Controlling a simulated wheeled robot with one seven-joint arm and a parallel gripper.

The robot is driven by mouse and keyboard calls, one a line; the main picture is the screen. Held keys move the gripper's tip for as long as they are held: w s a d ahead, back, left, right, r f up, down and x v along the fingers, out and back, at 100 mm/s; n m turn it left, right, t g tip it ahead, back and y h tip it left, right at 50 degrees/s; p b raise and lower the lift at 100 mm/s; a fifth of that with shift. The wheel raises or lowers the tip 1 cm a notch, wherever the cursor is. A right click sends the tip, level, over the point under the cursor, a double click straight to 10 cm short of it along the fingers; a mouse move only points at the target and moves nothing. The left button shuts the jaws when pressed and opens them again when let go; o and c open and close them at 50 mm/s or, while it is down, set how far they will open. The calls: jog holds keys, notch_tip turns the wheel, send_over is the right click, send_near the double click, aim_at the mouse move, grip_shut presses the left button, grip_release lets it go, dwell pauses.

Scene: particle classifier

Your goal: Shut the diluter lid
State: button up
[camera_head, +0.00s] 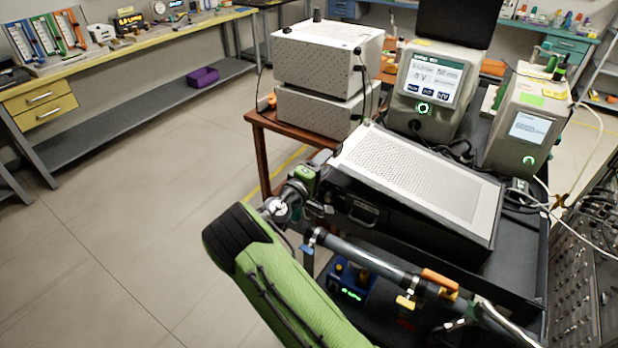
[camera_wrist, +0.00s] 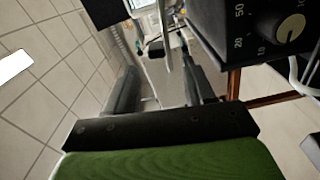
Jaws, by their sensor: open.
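The diluter looks to be the black box (camera_head: 365,212) in the middle of the head view, with a pale perforated lid panel (camera_head: 415,178) on top. The panel slopes; I cannot tell how far it stands open. My gripper (camera_head: 323,183) is at the box's left front corner, small and partly lost against the dark parts there. In the wrist view my gripper (camera_wrist: 160,88) is open, with nothing seen between its fingers. A black housing with a dial (camera_wrist: 291,27) fills the upper right of that view. Whether the gripper touches the box or lid cannot be told.
Two stacked pale instruments (camera_head: 328,55) stand on a brown table at the left. Screen units (camera_head: 428,85) and (camera_head: 522,125) stand behind the box. Pipes with an orange handle (camera_head: 440,280) run in front. The floor (camera_head: 120,230) at left is clear.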

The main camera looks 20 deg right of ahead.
jog(key=v, duration=0.9)
jog(key=shift+s+a, duration=0.1)
